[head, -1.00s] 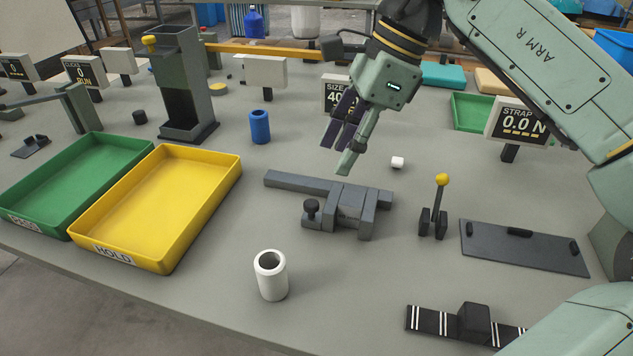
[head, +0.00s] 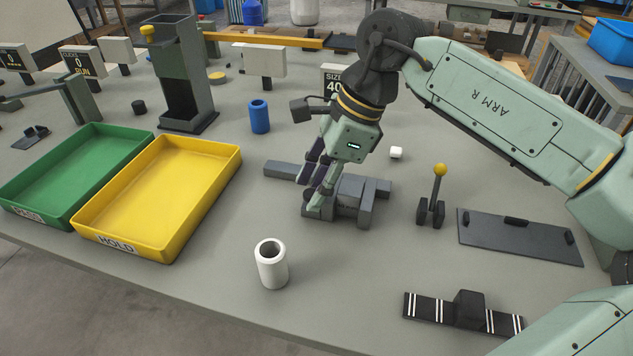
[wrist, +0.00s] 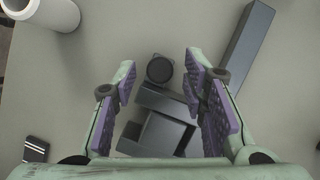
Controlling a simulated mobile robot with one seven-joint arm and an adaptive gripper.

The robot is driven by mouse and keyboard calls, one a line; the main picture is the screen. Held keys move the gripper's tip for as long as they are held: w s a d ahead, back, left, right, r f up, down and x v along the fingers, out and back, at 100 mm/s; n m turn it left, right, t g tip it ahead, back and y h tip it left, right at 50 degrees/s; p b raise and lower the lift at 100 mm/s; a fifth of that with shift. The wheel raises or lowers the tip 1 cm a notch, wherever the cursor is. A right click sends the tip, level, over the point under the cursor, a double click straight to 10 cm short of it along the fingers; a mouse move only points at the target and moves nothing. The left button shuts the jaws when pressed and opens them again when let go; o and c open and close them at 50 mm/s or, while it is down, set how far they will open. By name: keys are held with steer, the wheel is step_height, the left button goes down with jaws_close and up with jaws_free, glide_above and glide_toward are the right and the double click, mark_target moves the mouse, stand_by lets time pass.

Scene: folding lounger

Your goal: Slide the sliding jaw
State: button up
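The dark grey sliding gauge lies on the table. Its long bar (head: 283,171) reaches left past my gripper in the head view, and the bar's free end (wrist: 245,50) shows at upper right in the wrist view. The sliding jaw (wrist: 160,101) carries a round black knob (wrist: 160,69). My gripper (head: 317,196) points down over the jaw and hides part of it in the head view. In the wrist view my gripper (wrist: 159,78) is open, with the knob between its purple-padded fingers; I see no contact.
A white hollow cylinder (head: 271,265) stands in front of the gauge. The yellow HOLD tray (head: 160,200) lies to the left, beside a green tray (head: 75,180). A yellow-knobbed lever (head: 437,195) and a dark plate (head: 520,240) are to the right. A black striped strap (head: 425,307) lies front right.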

jaws_close()
stand_by(0.6)
